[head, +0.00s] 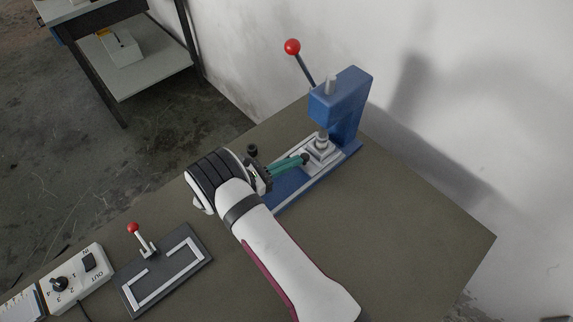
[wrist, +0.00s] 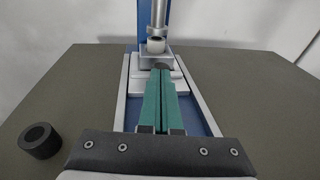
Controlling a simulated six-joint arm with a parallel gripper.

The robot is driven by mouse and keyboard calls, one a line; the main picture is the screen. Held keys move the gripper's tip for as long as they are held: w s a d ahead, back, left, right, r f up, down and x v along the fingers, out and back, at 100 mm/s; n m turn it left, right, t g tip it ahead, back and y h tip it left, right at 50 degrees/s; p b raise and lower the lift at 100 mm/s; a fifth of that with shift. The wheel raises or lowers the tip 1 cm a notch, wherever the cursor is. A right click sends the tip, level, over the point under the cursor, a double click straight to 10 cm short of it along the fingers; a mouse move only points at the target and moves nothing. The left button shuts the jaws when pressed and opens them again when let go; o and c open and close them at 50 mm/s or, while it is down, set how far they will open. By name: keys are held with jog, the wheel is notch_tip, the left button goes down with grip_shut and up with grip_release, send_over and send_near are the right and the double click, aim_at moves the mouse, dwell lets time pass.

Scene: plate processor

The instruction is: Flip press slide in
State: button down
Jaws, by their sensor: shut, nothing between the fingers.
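The blue press (head: 345,100) stands on the table by the wall, with its lever and red knob (head: 292,46) raised to the left. Its slide (head: 319,150), a light metal block on rails, sits under the ram (wrist: 157,42). My gripper (head: 304,159) has green fingers, shut together with nothing between them. Its fingertips are at the near side of the slide, over the blue base (wrist: 194,110).
A black ring (wrist: 40,140) lies on the table left of the press. A dark fixture plate (head: 165,270) with a red-knobbed clamp and a white control box (head: 76,275) stand at the lower left. The table's right part is clear.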

jog(key=shift+w+d, duration=0.2)
jog(key=shift+w, duration=0.05)
jog(key=v, duration=1.4)
jog(key=shift+s+a, duration=0.25)
jog(key=shift+s, duration=0.05)
jog(key=s+d+r+m+g+y, duration=0.2)
jog(key=s+d+r+m+g, duration=0.2)
jog(key=d+r+m+g, duration=0.35)
jog(key=s+d+r+m+g+y, duration=0.35)
jog(key=d+r+m, duration=0.4)
jog(key=d, duration=0.35)
jog(key=s+r+m+t+y, duration=0.1)
jog(key=s+m+y, duration=0.8)
jog(key=s+m, duration=0.6)
jog(key=shift+s+d+r+m, duration=0.25)
jog(key=shift+d+r+m, duration=0.15)
